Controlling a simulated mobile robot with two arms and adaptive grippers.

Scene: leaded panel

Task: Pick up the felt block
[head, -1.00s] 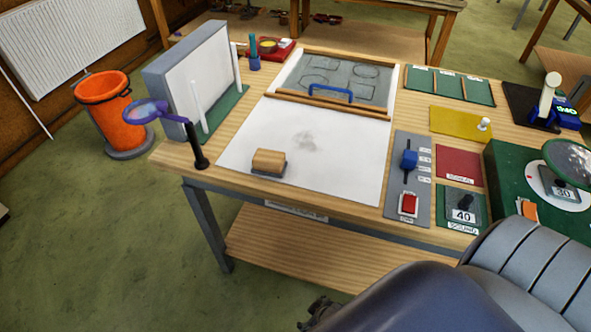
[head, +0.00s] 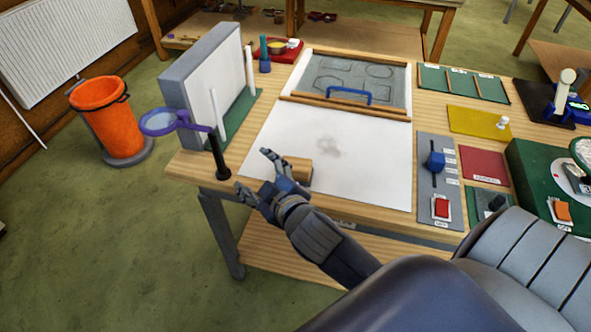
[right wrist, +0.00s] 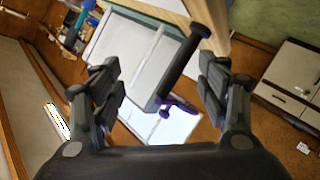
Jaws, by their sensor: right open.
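The felt block (head: 302,167), a light wooden block with a grey underside, sits on the front left of the white sheet (head: 350,150). My right gripper (head: 253,171) is open and empty, with its fingers at the left of the block. The gripper and wrist cover part of the block in the head view. In the right wrist view the open fingers (right wrist: 158,88) have the magnifier's black handle (right wrist: 182,68) in sight between them; I cannot make out the block there. My left gripper is not in view.
The magnifier (head: 217,155) stands upright at the table's left front, close to my right gripper. A grey upright panel (head: 185,85) is behind it. A control plate with a blue knob (head: 434,160) lies right of the sheet.

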